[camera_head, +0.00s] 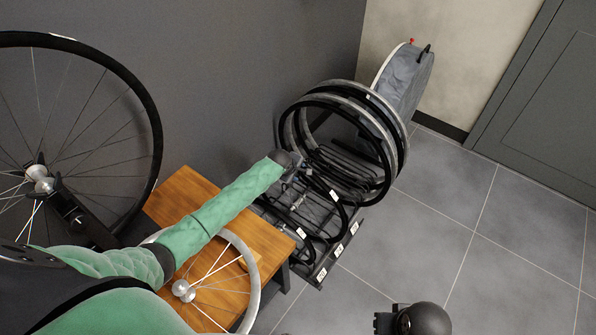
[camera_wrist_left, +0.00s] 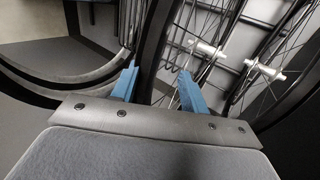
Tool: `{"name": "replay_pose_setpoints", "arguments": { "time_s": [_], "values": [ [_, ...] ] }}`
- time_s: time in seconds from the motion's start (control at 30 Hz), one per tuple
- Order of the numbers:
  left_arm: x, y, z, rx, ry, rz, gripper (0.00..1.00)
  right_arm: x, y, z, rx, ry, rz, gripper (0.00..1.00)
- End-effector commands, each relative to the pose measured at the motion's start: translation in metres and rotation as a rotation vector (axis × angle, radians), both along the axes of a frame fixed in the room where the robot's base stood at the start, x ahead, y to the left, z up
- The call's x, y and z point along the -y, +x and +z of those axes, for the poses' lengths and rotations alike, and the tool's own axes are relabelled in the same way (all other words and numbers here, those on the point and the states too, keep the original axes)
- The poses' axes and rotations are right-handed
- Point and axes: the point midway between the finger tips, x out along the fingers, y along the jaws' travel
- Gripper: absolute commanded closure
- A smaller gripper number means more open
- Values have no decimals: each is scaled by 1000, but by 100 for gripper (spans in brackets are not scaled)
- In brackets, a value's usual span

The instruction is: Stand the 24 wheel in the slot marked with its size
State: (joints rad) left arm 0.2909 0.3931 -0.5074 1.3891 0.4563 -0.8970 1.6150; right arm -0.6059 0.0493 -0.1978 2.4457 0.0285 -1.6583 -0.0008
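The wheel rack (camera_head: 318,276) stands by the wall with white size labels on its front edge, too small to read. Several wheels with dark tyres (camera_head: 388,160) stand in it. I cannot tell which wheel is the 24. My left gripper (camera_head: 298,176) is at the rack's left side. In the left wrist view its blue fingers (camera_wrist_left: 160,88) are apart, with a black tyre (camera_wrist_left: 153,45) passing between them. A gap shows on the tyre's right side. Hubs and spokes (camera_wrist_left: 207,48) lie just right. A dark rounded part of my right arm shows at the bottom; its fingers are not clear.
A wooden bench (camera_head: 178,193) holds a silver-rimmed wheel (camera_head: 252,262), partly behind my left arm. A large wheel (camera_head: 153,130) is at the far left. A grey round bag (camera_head: 408,82) stands behind the rack. The tiled floor (camera_head: 440,235) to the right is clear.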

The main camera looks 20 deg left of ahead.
Motion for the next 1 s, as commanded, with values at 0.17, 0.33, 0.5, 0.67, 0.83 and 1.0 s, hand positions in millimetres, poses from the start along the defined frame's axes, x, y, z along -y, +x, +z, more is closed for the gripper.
{"name": "replay_pose_setpoints", "arguments": {
  "time_s": [0.17,0.33,0.5,0.67,0.83,1.0],
  "values": [
    [-3,-8,11,0,-1,-1,56,-1,0,-2,2,4,-1,64],
    [-8,-22,34,2,0,-1,56,-5,1,-5,8,11,4,64],
    [-12,-33,54,3,-1,-1,56,-10,2,-9,15,20,9,64],
    [-14,-38,64,3,-1,0,56,-10,4,-11,23,22,12,64],
    [-15,-39,66,3,-1,0,56,-9,5,-12,23,18,13,64],
    [-15,-39,66,3,-1,0,56,-7,5,-12,24,15,14,64]
  ]
}}
